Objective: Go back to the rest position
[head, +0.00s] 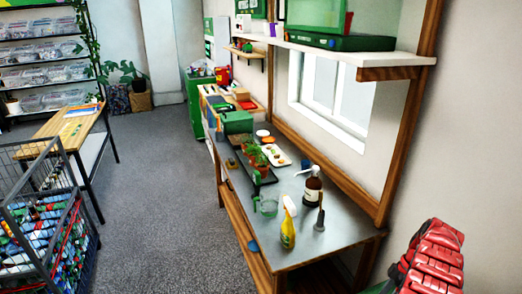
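Neither of my grippers can be made out in the head view, so I cannot see whether they are open or shut. No held object shows. A metal-topped workbench (333,222) stands against the wall at the centre right, apart from me. On it are a yellow spray bottle (288,229), a brown bottle (313,187), a green clear jug (267,207) and a row of potted plants (258,160).
A wire cage cart (42,190) full of colourful items stands at the left, near a wooden table (66,127). Grey carpet (165,190) is clear between them and the bench. A red ribbed object (437,257) is at the lower right. A shelf (345,50) hangs above the bench.

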